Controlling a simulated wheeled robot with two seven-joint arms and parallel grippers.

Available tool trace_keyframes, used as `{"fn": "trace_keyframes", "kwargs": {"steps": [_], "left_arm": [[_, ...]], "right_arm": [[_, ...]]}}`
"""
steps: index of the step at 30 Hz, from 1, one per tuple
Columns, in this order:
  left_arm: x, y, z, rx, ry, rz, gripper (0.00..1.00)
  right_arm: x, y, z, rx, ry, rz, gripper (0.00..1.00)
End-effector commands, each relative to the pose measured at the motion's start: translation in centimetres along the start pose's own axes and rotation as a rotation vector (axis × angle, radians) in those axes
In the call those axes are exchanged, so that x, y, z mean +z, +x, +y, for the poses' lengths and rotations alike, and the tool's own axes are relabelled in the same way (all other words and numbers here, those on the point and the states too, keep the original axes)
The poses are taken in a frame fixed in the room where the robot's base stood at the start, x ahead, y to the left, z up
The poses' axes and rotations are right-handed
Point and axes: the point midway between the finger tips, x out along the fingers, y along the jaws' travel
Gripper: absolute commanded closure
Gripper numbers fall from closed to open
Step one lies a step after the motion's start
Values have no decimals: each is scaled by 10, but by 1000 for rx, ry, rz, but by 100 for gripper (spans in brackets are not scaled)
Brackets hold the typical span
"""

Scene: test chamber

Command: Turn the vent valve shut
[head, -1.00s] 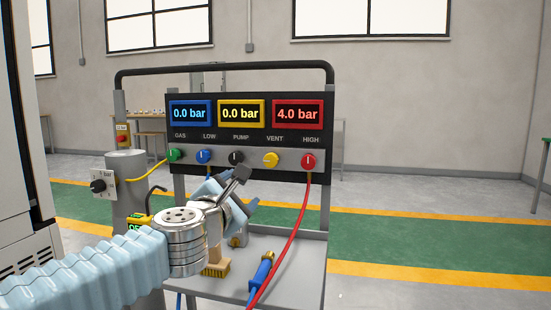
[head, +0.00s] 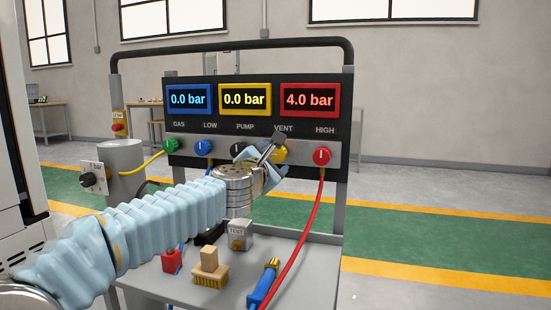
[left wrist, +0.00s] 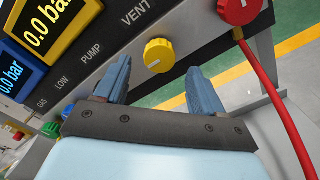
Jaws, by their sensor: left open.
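The vent valve is a yellow knob (head: 279,153) under the VENT label on the panel. In the head view my left gripper (head: 270,160) partly covers it. The knob lies ahead of the fingertips, and no contact shows. My right gripper is not in view.
The red HIGH knob (head: 321,156) with its red hose (head: 307,235) is just right of the vent knob. The black PUMP knob (head: 237,151) is to its left. A brush (head: 210,268), a blue-handled tool (head: 264,284) and a TEST block (head: 236,236) sit on the shelf below.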

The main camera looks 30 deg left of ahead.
Motion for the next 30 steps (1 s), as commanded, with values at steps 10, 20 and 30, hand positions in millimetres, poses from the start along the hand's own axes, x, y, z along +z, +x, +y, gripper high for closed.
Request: {"fn": "trace_keyframes", "kwargs": {"steps": [10, 20, 30], "left_arm": [[0, 35, 0, 0, 0, 0, 31], [0, 35, 0, 0, 0, 0, 45], [0, 35, 0, -1, 1, 0, 87]], "right_arm": [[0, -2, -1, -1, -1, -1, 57], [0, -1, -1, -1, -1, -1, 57], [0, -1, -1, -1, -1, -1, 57]]}}
